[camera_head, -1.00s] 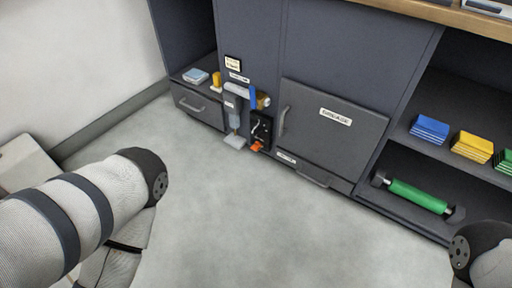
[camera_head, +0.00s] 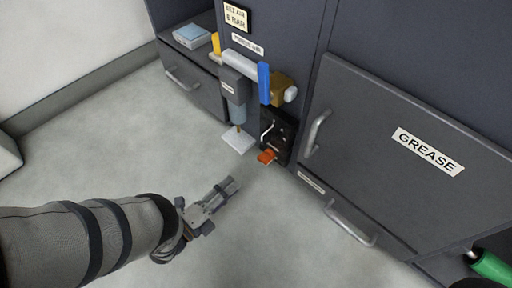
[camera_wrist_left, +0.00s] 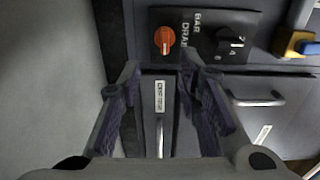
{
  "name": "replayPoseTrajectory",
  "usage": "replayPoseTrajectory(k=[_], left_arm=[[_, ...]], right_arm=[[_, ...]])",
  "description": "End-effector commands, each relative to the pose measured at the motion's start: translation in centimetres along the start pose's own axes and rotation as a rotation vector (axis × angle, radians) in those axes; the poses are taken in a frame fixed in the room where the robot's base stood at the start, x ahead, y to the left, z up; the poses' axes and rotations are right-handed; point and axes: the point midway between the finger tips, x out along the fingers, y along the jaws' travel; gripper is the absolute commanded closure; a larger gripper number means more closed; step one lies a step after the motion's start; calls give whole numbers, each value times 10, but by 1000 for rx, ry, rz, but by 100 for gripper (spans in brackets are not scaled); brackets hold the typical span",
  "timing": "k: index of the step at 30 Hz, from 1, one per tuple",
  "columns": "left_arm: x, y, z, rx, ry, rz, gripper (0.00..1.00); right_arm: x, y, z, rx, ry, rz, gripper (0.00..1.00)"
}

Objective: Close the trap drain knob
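The drain knob (camera_wrist_left: 168,41) is a round orange-red knob with a pale mark, on a black panel (camera_wrist_left: 205,36) lettered "DRAIN" and "BAR" in the left wrist view. In the head view the orange knob (camera_head: 266,156) sits low on the cabinet front, below a filter unit (camera_head: 234,92). My left gripper (camera_head: 230,185) is in front of and to the left of the knob, apart from it. In the wrist view its two fingers (camera_wrist_left: 160,76) are spread with nothing between them, and the knob lies beyond the tips. My right gripper is out of view.
A black gauge knob (camera_wrist_left: 230,44) sits beside the drain knob. A blue lever (camera_head: 264,83) on a brass valve (camera_head: 284,88) is above. The "GREASE" door (camera_head: 410,165) has a protruding handle (camera_head: 317,134). Another drawer handle (camera_head: 350,224) is below. The floor around the gripper is clear.

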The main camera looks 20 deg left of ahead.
Motion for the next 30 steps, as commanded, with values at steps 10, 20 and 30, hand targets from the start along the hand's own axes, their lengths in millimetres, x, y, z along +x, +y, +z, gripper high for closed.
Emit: replayPoseTrajectory(k=[10, 20, 30], left_arm=[[75, -4, -1, 8, 5, -18, 68], [121, -5, -1, 7, 3, -13, 68], [122, -6, -1, 7, 3, -12, 91]], right_arm=[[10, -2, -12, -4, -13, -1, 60], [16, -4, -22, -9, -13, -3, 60], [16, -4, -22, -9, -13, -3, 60]])
